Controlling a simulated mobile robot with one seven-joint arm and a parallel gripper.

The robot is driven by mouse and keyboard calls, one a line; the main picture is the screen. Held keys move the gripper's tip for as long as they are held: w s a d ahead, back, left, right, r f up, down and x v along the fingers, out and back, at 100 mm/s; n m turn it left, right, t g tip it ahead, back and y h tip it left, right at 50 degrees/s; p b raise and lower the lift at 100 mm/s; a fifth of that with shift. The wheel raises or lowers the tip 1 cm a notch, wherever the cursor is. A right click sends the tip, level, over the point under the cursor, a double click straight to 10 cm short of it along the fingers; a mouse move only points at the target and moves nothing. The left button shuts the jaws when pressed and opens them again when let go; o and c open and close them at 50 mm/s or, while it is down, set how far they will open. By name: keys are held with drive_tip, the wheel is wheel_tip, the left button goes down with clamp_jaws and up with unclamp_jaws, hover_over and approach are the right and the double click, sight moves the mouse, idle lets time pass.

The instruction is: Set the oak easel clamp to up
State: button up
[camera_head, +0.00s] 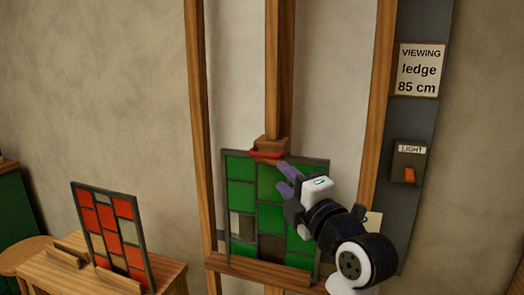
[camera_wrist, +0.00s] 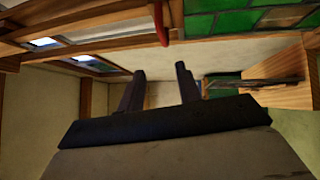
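The oak easel (camera_head: 276,60) stands against the wall and bears a green leaded panel (camera_head: 241,193). Its clamp is a brown wooden block (camera_head: 271,143) on the centre post at the panel's top edge. A red bar (camera_head: 264,155) runs across the clamp's lower front. In the wrist view the red bar (camera_wrist: 161,24) shows beyond and between my fingertips. My gripper (camera_head: 282,176) is in front of the panel, just below and right of the clamp. Its two fingers stand apart, also in the wrist view (camera_wrist: 160,70), with nothing seen between them. I cannot tell whether they touch the bar.
A red leaded panel (camera_head: 107,224) stands on a wooden table (camera_head: 172,274) at the left. A dark board (camera_head: 413,125) at the right carries a viewing ledge sign (camera_head: 418,71) and a light switch with an orange lever (camera_head: 409,175). Bare wall lies left of the easel.

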sight(264, 156)
drive_tip(key=p+x, duration=0.1)
drive_tip(key=x, duration=0.3)
drive_tip(key=p+x, duration=0.1)
drive_tip(key=x, duration=0.3)
drive_tip(key=d+p+x, duration=0.1)
drive_tip(key=p+x, duration=0.1)
drive_tip(key=x, duration=0.2)
drive_tip(key=shift+w+a+f, duration=0.2)
drive_tip(key=shift+w+f, duration=0.1)
drive_tip(key=shift+w, duration=0.35)
clamp_jaws()
